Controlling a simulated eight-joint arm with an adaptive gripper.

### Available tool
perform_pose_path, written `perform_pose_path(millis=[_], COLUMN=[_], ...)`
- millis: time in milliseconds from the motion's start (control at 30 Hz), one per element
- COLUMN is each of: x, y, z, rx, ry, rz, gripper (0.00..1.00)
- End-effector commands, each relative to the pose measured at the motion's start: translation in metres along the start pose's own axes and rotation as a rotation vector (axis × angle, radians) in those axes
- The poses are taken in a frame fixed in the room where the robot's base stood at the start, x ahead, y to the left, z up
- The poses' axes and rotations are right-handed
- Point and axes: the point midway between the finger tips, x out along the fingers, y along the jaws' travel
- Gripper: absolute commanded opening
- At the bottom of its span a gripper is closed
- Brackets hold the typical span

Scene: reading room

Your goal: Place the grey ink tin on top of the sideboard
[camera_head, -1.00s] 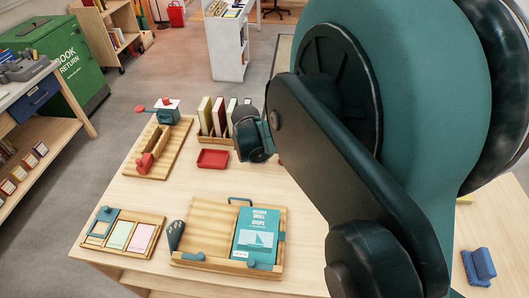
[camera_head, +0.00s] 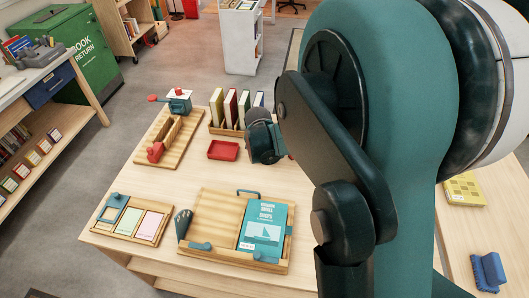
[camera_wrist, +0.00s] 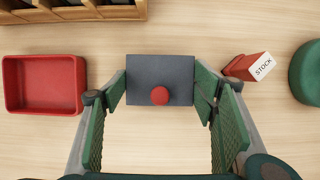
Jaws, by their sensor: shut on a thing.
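The grey ink tin (camera_wrist: 145,79), a dark grey rectangular block with a round red knob on top, lies between my gripper's green-padded fingers in the wrist view. My gripper (camera_wrist: 160,88) is shut on it, one finger at each side. The tin's underside is hidden, so I cannot tell whether it touches the table. In the head view my own arm hides the gripper and tin. I cannot tell which furniture piece, if any, is the sideboard.
A red tray (camera_wrist: 44,84) is left of the tin, and a red block marked STOCK (camera_wrist: 250,66) is close on its right. A round green object (camera_wrist: 306,72) is farther right. A book rack (camera_head: 230,118), stamp board (camera_head: 170,135) and book tray (camera_head: 215,215) occupy the table (camera_head: 130,190).

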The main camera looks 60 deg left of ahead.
Motion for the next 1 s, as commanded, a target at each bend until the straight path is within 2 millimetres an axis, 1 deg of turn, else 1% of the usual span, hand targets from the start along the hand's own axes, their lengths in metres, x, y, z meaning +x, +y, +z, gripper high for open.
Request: perform_pose_path(millis=[267,300,400,767,1000], x=[0.0029,0.0030,0.0025,0.0019,-0.0060], y=[0.0001,0.0001,0.0001,0.0001,0.0002], z=[-0.0010,-0.0011,-0.0009,-0.0006,0.0005], rx=[0.000,0.000,0.000,0.000,0.000], ry=[0.000,0.000,0.000,0.000,0.000], rz=[0.000,0.000,0.000,0.000,0.000], gripper=[0.38,0.61,0.73,0.73,0.73])
